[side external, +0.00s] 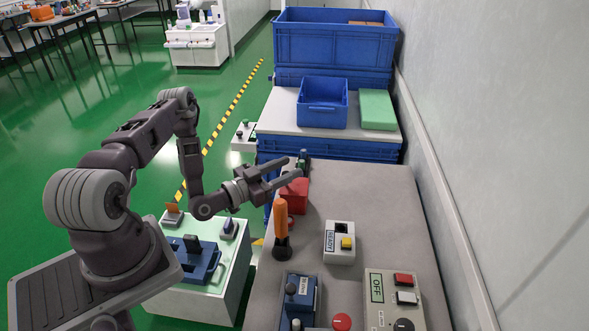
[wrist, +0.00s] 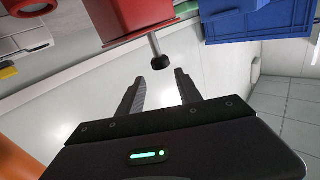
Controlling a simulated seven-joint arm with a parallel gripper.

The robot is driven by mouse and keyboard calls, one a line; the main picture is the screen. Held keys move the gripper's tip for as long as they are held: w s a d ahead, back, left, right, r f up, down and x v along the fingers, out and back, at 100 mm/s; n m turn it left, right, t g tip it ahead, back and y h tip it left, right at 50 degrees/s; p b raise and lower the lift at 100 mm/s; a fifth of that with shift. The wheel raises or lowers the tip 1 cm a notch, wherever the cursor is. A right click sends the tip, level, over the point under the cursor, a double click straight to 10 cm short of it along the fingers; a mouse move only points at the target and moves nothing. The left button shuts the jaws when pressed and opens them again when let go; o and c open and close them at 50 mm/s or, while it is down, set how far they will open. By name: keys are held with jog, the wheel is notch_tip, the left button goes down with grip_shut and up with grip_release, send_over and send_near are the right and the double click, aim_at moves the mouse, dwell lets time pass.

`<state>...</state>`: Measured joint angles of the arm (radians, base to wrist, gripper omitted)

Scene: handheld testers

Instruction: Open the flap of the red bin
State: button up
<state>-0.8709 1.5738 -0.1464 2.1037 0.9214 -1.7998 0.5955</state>
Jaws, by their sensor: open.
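The red bin (side external: 293,196) stands on the grey worktop near its left edge, just under my gripper in the side view. In the wrist view the red bin (wrist: 125,20) is at the top, partly cut off. A grey rod with a dark knob (wrist: 160,62) sticks out from it towards my gripper. My gripper (side external: 292,167) is open and empty, reaching over the bin from the left. In the wrist view its fingertips (wrist: 159,77) are spread, with the knob just ahead of the gap. I cannot tell whether the knob touches them. I cannot make out the flap's position.
An orange upright handle (side external: 281,217) stands close in front of the bin. A white box with a yellow button (side external: 340,243) and a blue device (side external: 300,299) are nearer. A blue crate (side external: 322,103) and green block (side external: 377,110) lie behind. The worktop (side external: 370,190) right of the bin is clear.

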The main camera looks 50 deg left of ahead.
aim_at(294, 181)
jog(key=shift+n+y, duration=0.3)
jog(key=shift+n, duration=0.3)
jog(key=w+f, duration=0.1)
jog(key=w, duration=0.1)
jog(key=w+a+f, duration=0.1)
jog(key=shift+w+f, duration=0.15)
jog(key=shift+w, duration=0.2)
grip_shut()
dwell(0.9)
